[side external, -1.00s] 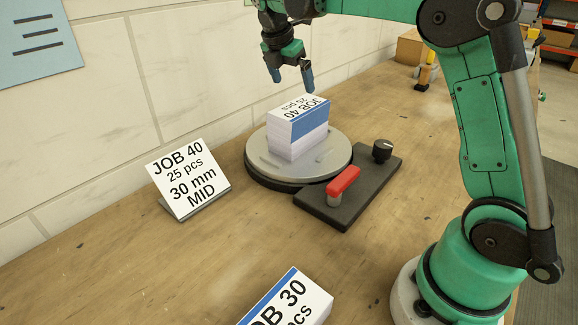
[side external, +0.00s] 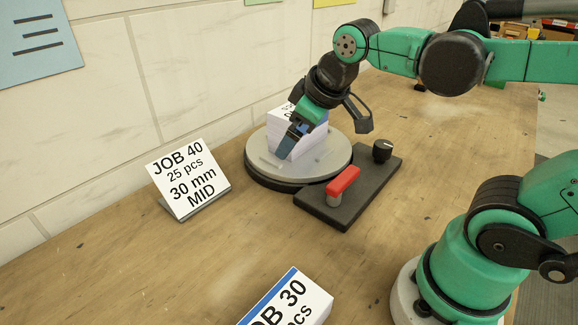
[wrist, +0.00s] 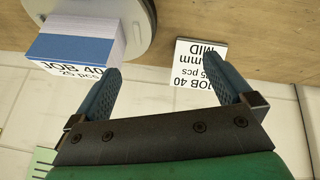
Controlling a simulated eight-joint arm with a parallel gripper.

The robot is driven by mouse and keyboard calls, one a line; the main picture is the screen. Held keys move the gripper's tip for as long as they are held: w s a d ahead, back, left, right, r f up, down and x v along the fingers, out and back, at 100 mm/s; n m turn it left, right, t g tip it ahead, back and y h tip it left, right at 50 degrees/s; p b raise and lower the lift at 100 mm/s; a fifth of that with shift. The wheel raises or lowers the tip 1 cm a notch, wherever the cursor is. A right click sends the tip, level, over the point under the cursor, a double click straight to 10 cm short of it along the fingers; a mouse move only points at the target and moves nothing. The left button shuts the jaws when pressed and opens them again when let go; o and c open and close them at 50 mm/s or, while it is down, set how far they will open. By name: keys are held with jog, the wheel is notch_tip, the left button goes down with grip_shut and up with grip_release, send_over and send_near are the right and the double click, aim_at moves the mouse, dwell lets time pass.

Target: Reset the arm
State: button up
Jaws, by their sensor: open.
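My gripper (side external: 288,142) is tilted and, in the side view, covers part of the JOB 40 stack. In the wrist view its two blue fingers (wrist: 164,72) are wide apart with nothing between them. The stack (side external: 312,141), white with a blue band, stands upright on the round grey turntable (side external: 330,165). In the wrist view the stack (wrist: 78,42) shows at upper left, past the left finger. I cannot tell from the side view whether a finger touches it.
A JOB 40 sign (side external: 187,178) stands left of the turntable. A black base with a red lever (side external: 343,181) and a black knob (side external: 382,150) lies at its right. A JOB 30 stack (side external: 290,300) is at the front. A tiled wall (side external: 110,120) borders the bench.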

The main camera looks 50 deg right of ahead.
jog(key=f+m, duration=0.1)
jog(key=s+a+f+m, duration=0.1)
jog(key=s+f+m+t, duration=0.1)
jog(key=shift+s+a+y, duration=0.2)
jog(key=shift+a+y, duration=0.05)
jog(key=shift+y, duration=0.15)
dwell(0.9)
